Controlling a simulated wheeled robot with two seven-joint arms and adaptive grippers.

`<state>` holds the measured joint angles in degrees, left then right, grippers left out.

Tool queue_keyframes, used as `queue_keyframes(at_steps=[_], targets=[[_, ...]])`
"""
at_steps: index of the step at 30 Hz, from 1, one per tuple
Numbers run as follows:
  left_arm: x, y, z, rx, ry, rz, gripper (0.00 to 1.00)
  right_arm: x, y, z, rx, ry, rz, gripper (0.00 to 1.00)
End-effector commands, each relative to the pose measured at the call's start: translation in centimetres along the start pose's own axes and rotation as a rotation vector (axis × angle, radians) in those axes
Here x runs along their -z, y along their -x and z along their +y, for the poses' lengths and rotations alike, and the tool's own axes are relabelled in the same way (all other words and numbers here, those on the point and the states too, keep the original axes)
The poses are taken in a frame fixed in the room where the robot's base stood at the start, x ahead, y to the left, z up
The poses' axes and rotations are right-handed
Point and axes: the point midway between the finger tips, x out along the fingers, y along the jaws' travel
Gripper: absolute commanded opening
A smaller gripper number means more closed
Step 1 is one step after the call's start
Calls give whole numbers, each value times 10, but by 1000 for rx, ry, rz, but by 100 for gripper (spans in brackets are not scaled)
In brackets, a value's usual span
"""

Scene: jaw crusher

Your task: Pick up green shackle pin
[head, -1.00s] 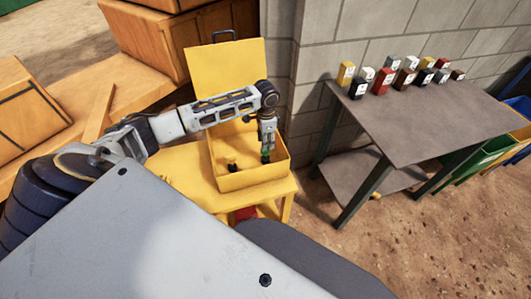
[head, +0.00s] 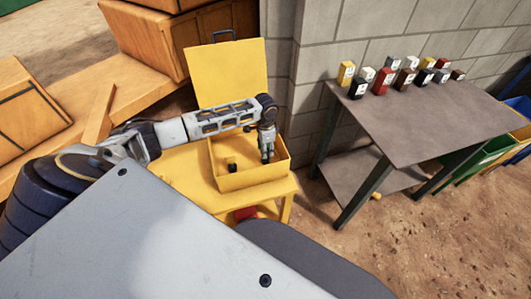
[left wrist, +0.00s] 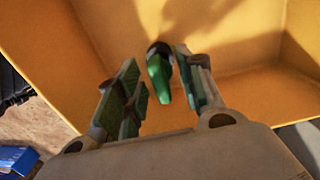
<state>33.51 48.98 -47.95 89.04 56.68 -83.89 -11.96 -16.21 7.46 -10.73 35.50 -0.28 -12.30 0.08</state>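The green shackle pin (left wrist: 160,78), with a dark end, shows in the left wrist view inside the yellow box (head: 255,181). My left gripper (left wrist: 160,95) is open, its fingers spread apart with green pads. The pin lies between the fingers, close to the right one; I cannot tell if they touch. In the head view my left gripper (head: 267,158) reaches down into the right part of the box, and the pin is not clearly visible there. My right gripper is not in view.
A small black object (head: 231,165) stands in the left part of the box. The raised yellow lid (head: 225,75) is behind. A grey table (head: 420,115) with several small coloured boxes stands to the right. Wooden crates (head: 145,40) are at the back left.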

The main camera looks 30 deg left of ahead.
Motion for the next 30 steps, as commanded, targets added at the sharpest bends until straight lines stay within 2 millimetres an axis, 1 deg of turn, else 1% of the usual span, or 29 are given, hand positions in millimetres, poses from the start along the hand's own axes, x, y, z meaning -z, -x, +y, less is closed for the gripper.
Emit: queue_keyframes(at_steps=[13,14,22,30], targets=[[0,0,0,0,-1,0,38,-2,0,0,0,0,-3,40],[0,0,0,0,-1,0,35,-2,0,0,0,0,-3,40],[0,0,0,0,-1,0,0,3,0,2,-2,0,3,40],[0,0,0,0,-1,1,0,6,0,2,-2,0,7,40]])
